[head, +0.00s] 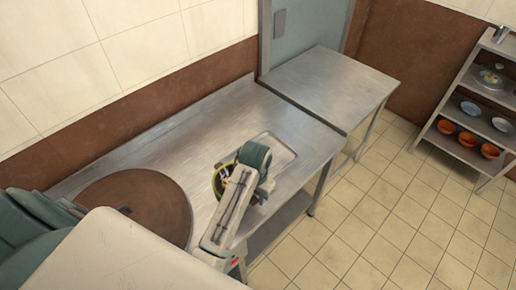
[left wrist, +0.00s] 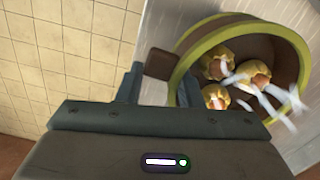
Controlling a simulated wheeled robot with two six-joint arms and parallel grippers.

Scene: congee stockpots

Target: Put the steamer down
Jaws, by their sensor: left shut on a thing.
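The steamer (head: 215,182) is a round vessel with a yellow-green rim, partly hidden behind my left arm in the head view. In the left wrist view the steamer (left wrist: 291,32) shows a brown inside with three yellow dumplings and white wisps over them. My left gripper (left wrist: 160,78) is shut on a brown block-like handle (left wrist: 160,64) at its near side. In the head view my left gripper (head: 231,178) is over the steel counter (head: 240,115). I cannot tell whether the steamer touches the counter. My right gripper is not in view.
A round brown board (head: 135,205) lies on the counter to the left. A shallow rectangular recess (head: 284,152) is just right of the gripper. A bare steel table (head: 325,88) adjoins at the back right. A shelf (head: 455,108) with bowls stands far right.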

